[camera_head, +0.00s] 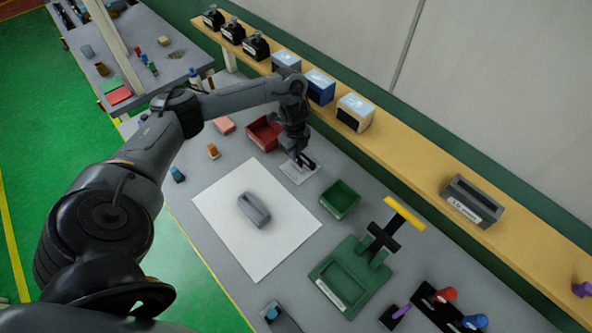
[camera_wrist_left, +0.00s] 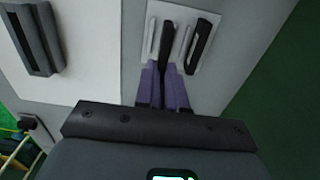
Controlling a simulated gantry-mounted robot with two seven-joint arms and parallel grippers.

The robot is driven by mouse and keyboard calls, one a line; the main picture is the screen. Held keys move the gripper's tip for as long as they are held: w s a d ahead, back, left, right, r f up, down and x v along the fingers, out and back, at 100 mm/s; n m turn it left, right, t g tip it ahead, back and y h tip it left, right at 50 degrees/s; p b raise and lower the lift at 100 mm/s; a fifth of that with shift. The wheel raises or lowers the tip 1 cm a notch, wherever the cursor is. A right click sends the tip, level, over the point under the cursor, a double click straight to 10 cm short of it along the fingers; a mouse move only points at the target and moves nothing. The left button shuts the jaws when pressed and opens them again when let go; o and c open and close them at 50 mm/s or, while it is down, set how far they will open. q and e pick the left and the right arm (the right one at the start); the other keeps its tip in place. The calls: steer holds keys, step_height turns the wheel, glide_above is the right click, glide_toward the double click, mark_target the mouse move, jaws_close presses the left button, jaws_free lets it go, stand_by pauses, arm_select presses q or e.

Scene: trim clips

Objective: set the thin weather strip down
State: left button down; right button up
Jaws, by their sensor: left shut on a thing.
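My left gripper (camera_head: 302,158) is over a small pale card (camera_head: 294,176) at the back of the grey bench. In the left wrist view its purple fingers (camera_wrist_left: 167,75) are shut on a thin black strip (camera_wrist_left: 167,40), the weather strip. The strip points away from me over the pale card (camera_wrist_left: 178,62). I cannot tell whether it touches the card. Beside it on the card show a thicker black strip (camera_wrist_left: 202,42) on the right and pale narrow shapes on either side. My right gripper is not in view.
A grey block (camera_head: 253,210) lies on a white sheet (camera_head: 215,205) left of the card. A red bin (camera_head: 264,133) and a green bin (camera_head: 340,199) flank the card. A green press-like fixture (camera_head: 350,275) stands front right. A wooden shelf (camera_head: 400,165) runs behind.

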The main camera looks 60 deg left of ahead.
arm_select(q)
step_height(320, 180, down, 4)
steer(key=shift+f+b, duration=0.1)
steer(key=shift+b, duration=0.65)
steer(key=shift+f+b, duration=0.5)
steer(key=shift+f, duration=1.15)
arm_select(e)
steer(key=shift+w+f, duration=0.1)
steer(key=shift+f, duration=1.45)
arm_select(q)
steer(key=shift+f, duration=0.1)
steer(key=c, duration=1.2)
jaws_free()
step_height(320, 180, up, 12)
steer(key=p, duration=0.5)
steer(key=shift+p, duration=0.4)
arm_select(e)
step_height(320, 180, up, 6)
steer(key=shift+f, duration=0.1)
